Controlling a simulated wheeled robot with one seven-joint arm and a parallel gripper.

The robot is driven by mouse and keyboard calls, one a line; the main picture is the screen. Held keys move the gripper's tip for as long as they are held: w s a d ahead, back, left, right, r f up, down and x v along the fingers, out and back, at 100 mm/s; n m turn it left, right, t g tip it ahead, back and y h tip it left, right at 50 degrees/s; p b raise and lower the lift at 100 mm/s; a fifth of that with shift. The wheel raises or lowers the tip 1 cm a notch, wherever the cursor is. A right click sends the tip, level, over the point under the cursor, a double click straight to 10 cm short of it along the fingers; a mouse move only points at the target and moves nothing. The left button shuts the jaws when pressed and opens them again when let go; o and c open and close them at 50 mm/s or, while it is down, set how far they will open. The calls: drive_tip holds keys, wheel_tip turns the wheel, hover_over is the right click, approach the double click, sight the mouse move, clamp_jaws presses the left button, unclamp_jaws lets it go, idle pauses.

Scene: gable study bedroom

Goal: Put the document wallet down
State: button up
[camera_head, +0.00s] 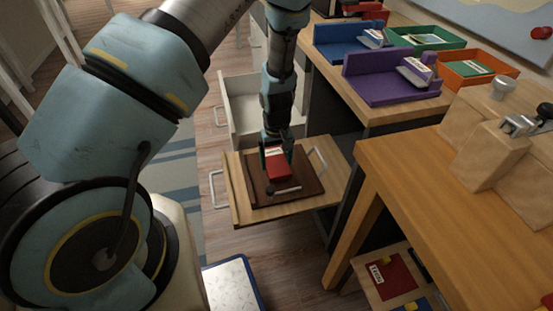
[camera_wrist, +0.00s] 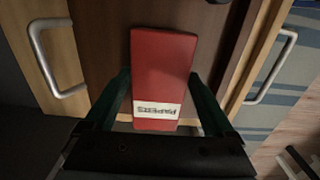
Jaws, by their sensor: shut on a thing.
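The document wallet (camera_head: 278,164) is a flat red case with a white label. In the wrist view the red wallet (camera_wrist: 164,70) stretches away between my fingers, and its label appears upside down. My gripper (camera_head: 274,152) points down and is shut on the wallet. Below it is a light wooden tray-like surface (camera_head: 240,207) with metal handles at its sides and a dark brown panel (camera_head: 308,182) on it. The wallet appears over the brown panel; I cannot tell whether it touches it. The wallet's far underside is hidden.
A wooden desk (camera_head: 430,165) stands close on the right. Blue (camera_head: 335,51), purple (camera_head: 380,92), green (camera_head: 445,42) and orange (camera_head: 455,78) trays stand on the surface behind. An open white drawer (camera_head: 240,95) lies beyond the brown panel. Another red item (camera_head: 395,280) lies low at the right.

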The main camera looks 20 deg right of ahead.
drive_tip(key=shift+f+b, duration=0.35)
drive_tip(key=shift+f, duration=0.35)
drive_tip(key=shift+f+b, duration=0.4)
drive_tip(key=shift+f, duration=0.2)
drive_tip(key=o, duration=1.3)
drive_tip(key=shift+o, duration=0.2)
